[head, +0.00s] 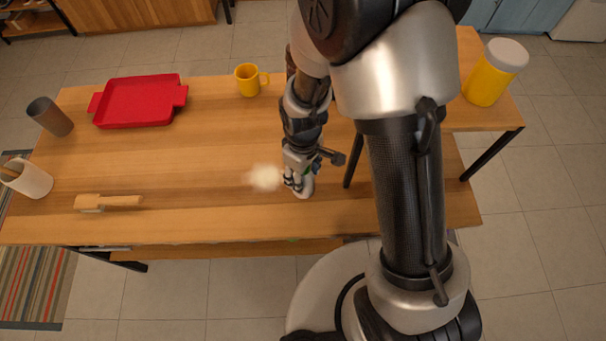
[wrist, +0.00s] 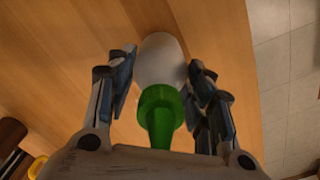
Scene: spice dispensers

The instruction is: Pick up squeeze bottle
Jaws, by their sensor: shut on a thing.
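The squeeze bottle is white with a green nozzle cap. In the wrist view the bottle (wrist: 160,62) sits between the two fingers of my gripper (wrist: 162,72), with its green cap towards the palm. My gripper is shut on it. In the head view my gripper (head: 298,182) is low over the front part of the wooden table, and the bottle (head: 306,187) shows as a small white shape with some green, partly hidden by the fingers. I cannot tell whether its base touches the table.
A yellow jar (head: 488,82) stands at right.

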